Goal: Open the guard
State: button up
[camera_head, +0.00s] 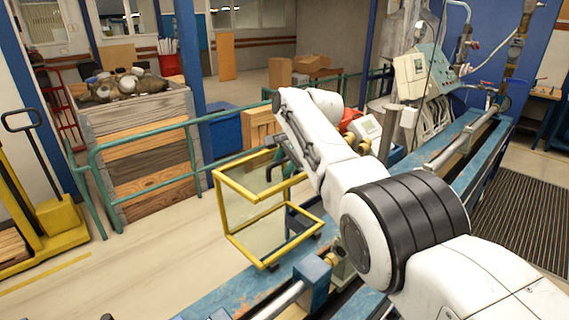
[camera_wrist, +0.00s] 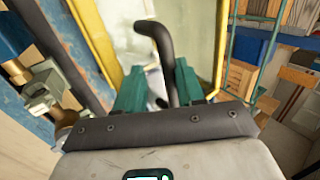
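The guard (camera_head: 222,200) is a yellow box-shaped frame with clear panels. It stands over the blue bench rail left of my arm in the head view. In the wrist view two yellow bars of the guard (camera_wrist: 93,42) run on either side of a pale clear panel. A black bent handle (camera_wrist: 157,38) stands in front of that panel. My gripper (camera_wrist: 160,78) has green fingers on both sides of the handle. The handle is close to the right finger, with a gap to the left finger. The handle's lower end is hidden by the gripper body.
The blue test bench (camera_head: 237,292) with pipe fittings runs under the guard toward the back right. A green railing (camera_head: 140,148) and a wooden crate (camera_head: 150,165) stand behind. Open floor (camera_head: 120,255) lies left of the guard.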

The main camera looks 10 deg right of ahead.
jog(key=shift+a+r, duration=0.1)
jog(key=shift+s+a+r, duration=0.15)
jog(key=shift+s+r, duration=0.05)
jog(key=shift+r, duration=0.25)
jog(key=shift+s+d+r, duration=0.3)
jog(key=shift+d+r, duration=0.05)
jog(key=shift+r, duration=0.1)
jog(key=b+v, duration=0.2)
jog(key=v, duration=0.6)
jog(key=shift+d+r+b, duration=0.15)
jog(key=shift+d+b, duration=0.2)
jog(key=shift+s, duration=0.15)
